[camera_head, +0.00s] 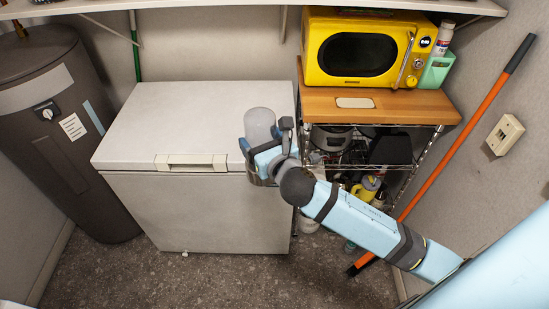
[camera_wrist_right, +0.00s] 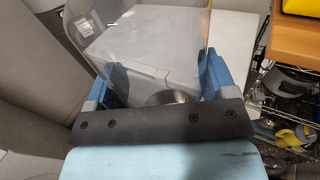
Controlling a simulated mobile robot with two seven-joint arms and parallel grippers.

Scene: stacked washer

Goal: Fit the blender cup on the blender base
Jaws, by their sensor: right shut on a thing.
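The blender cup (camera_head: 260,124) is clear and translucent, and its rounded end points up in the head view. My right gripper (camera_head: 264,155) is shut on it and holds it in front of the white chest freezer's right front edge. In the right wrist view the clear cup (camera_wrist_right: 150,35) stands between the two blue fingers of the gripper (camera_wrist_right: 163,80). A round metallic part (camera_wrist_right: 174,97) shows low between the fingers. I cannot make out the blender base in either view. My left gripper is not in view.
The white freezer (camera_head: 200,120) has a clear lid. Right of it, a wire rack with a wooden top (camera_head: 425,106) carries a yellow microwave (camera_head: 355,50) and crowded lower shelves. An orange-handled pole (camera_head: 455,140) leans at the right wall. A grey tank (camera_head: 50,120) stands left.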

